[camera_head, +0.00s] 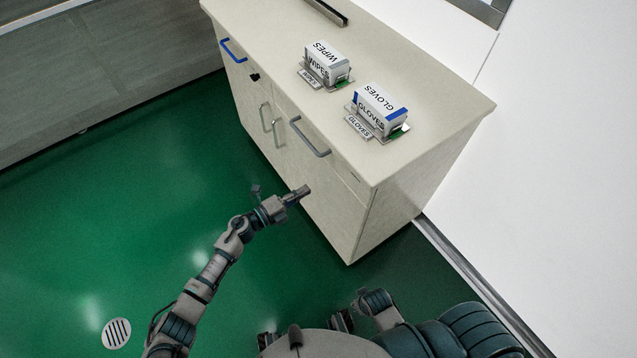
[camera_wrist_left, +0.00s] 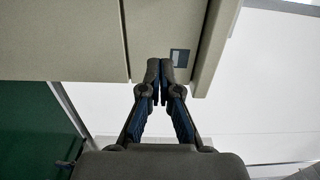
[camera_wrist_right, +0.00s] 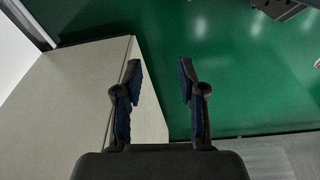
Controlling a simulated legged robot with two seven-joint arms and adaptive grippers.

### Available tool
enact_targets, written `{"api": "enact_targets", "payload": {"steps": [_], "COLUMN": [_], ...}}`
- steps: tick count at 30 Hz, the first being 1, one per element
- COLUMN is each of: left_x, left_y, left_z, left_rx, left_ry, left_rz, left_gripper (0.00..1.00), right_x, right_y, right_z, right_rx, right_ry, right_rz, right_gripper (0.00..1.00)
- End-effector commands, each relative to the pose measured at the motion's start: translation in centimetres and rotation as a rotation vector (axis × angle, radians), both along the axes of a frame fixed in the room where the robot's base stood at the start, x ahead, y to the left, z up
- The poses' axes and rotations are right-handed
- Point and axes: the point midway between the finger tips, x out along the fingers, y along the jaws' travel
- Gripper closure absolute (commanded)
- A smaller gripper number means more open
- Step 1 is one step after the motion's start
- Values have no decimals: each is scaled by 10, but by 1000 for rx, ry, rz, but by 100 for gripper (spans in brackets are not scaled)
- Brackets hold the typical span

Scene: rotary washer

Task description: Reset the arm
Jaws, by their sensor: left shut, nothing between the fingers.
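My left gripper (camera_head: 303,190) reaches in from the left, in front of the cabinet's lower door and below the grey drawer handle (camera_head: 309,137). In the left wrist view its fingertips (camera_wrist_left: 160,80) are together with nothing between them. The beige cabinet front (camera_wrist_left: 60,40) lies behind them. My right gripper (camera_wrist_right: 159,82) shows in the right wrist view with its fingers apart and empty, with the beige cabinet to its left and green floor beyond. In the head view my right arm is folded low near my body, and its fingertips are not clear.
The beige cabinet (camera_head: 440,105) carries a wipes box (camera_head: 327,64) and a gloves box (camera_head: 379,108), each in a labelled holder. A blue drawer handle (camera_head: 232,51) is at its left end. A white wall (camera_head: 560,170) stands right. Green floor (camera_head: 130,210) is open at left, with a round drain (camera_head: 116,333).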

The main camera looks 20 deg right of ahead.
Motion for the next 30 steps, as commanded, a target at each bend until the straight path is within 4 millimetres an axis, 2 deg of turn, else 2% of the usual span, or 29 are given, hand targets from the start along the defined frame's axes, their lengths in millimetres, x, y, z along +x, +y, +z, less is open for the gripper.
{"api": "enact_targets", "payload": {"steps": [3,13,17,20,23,24,26,27,29,30], "left_x": [-5,-4,5,13,3,-8,-30,-48,-79,-103], "left_y": [9,16,34,76,129,149,177,195,218,232], "left_z": [0,-1,-14,-54,-114,-138,-175,-199,-231,-251], "left_rx": [1,-8,-90,-202,-288,-309,-330,-339,-346,-347], "left_ry": [-1,10,145,395,671,773,917,1007,1140,1225], "left_rz": [-1,12,163,436,719,819,958,1044,1165,1244], "left_gripper": [100,100,100,100,100,100,100,100,100,100], "right_x": [-2,0,-2,-8,-13,-14,-17,-19,-22,-24], "right_y": [-1,0,-1,0,-1,-2,-3,-3,-3,-4], "right_z": [-4,-5,-12,-26,-40,-45,-52,-56,-62,-65], "right_rx": [1,-1,-2,-4,-4,-3,-4,-3,-4,-4], "right_ry": [1,2,7,14,18,19,22,23,26,27], "right_rz": [0,0,1,2,5,5,6,7,7,8], "right_gripper": [60,60,60,60,60,60,60,60,60,60]}}
